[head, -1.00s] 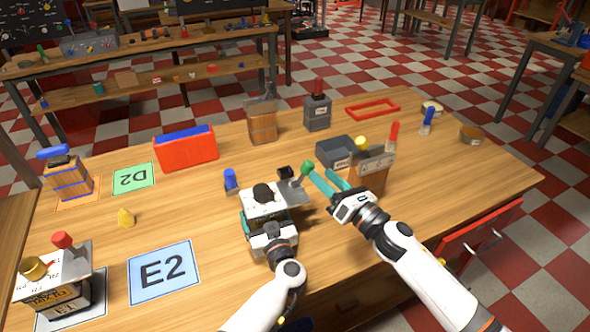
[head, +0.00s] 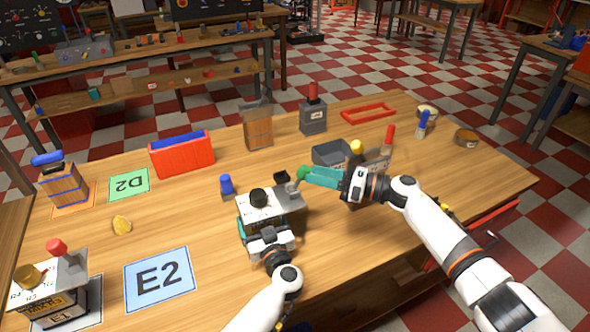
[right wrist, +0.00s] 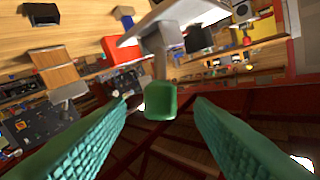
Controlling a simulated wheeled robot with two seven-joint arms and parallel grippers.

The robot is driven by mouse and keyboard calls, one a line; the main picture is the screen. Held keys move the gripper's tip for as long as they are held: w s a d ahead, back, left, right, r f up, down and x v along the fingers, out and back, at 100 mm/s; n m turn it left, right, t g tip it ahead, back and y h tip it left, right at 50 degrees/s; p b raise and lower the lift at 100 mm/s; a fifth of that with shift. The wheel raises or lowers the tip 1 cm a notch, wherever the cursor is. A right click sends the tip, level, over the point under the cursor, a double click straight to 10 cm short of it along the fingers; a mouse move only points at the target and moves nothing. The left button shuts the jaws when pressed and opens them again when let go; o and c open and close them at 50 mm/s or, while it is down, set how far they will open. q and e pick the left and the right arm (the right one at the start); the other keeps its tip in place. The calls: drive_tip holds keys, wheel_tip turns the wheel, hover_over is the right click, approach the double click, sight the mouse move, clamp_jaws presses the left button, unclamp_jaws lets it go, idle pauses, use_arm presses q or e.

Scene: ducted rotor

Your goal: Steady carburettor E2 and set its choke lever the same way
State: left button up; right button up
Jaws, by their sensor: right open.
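The carburettor (head: 268,203), a white-topped block with a black knob, stands on the table right of the blue E2 card (head: 159,280). Its grey lever ends in a green knob (head: 303,172), which also shows in the right wrist view (right wrist: 160,102). My right gripper (head: 310,177) comes from the right, open, its teal fingers either side of the knob's line in the wrist view. Whether they touch it I cannot tell. My left gripper (head: 266,232) is at the carburettor's near side, a teal finger along its left side; its grip is mostly hidden.
A similar unit marked E1 (head: 52,290) with red and gold knobs stands front left. A red box (head: 182,155), a wooden block (head: 257,130), a grey tin (head: 313,118) and a dark bin (head: 330,153) stand behind.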

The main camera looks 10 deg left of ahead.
sight(299, 179)
drive_tip(key=a, duration=0.3)
drive_tip(key=w+a, duration=0.1)
drive_tip(key=a, duration=0.2)
drive_tip(key=shift+w+a, duration=0.15)
drive_tip(key=shift+a, duration=0.05)
clamp_jaws()
